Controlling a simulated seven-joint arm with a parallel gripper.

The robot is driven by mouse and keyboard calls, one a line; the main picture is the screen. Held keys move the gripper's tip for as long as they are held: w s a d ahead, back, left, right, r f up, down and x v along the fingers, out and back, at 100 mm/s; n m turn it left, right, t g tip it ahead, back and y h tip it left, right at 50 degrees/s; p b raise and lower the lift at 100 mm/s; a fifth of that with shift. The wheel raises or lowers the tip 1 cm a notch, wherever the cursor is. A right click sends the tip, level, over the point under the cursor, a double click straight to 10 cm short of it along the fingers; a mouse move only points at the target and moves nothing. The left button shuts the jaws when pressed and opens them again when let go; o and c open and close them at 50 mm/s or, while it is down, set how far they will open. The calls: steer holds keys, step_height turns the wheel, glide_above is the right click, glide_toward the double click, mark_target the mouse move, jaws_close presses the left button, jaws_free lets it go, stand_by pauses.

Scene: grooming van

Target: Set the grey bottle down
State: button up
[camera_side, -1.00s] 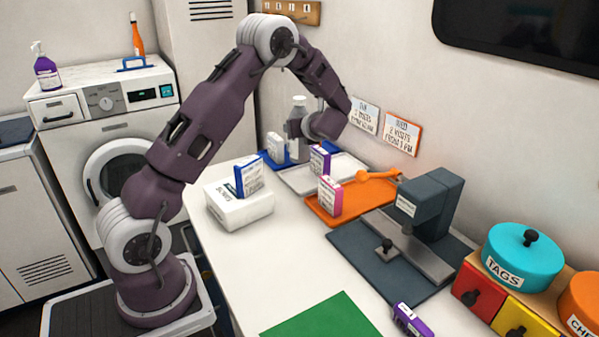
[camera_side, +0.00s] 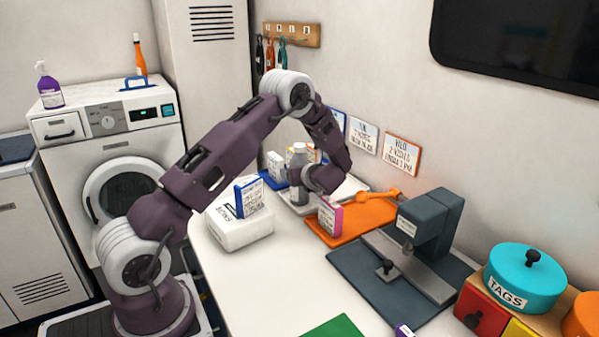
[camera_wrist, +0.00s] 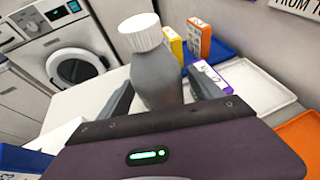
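The grey bottle (camera_side: 296,179) with a white cap stands upright over the white tray (camera_side: 351,187) in the side view. Whether its base touches the tray cannot be told. In the wrist view the bottle (camera_wrist: 158,78) sits between the two dark fingers of my gripper (camera_wrist: 163,92), cap leaning slightly left. Its lower part is hidden by the gripper body.
A purple box (camera_wrist: 212,78) stands on the white tray close by the bottle. A blue tray with boxes lies behind. The orange tray (camera_side: 374,212) with a pink box (camera_side: 329,217) is to the right. A white container (camera_side: 238,232) with a blue box is to the left.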

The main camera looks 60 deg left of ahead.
steer(key=r+v, duration=0.1)
steer(key=v, duration=1.2)
steer(key=s+d+r+n+g+h, duration=0.1)
steer(key=s+d+r+n+h, duration=0.25)
steer(key=s+n, duration=0.35)
steer(key=s+d+r+n+g+h, duration=0.15)
steer(key=s+d+r+n, duration=0.3)
steer(key=s, duration=0.45)
steer(key=s+d+r+n+t+h, duration=0.3)
steer(key=s+d+n+t+h, duration=0.2)
steer(key=s+d+n+h, duration=0.3)
steer(key=s+d+n, duration=0.1)
steer(key=s+d, duration=0.2)
steer(key=d, duration=0.4)
steer(key=shift+s+d, duration=0.35)
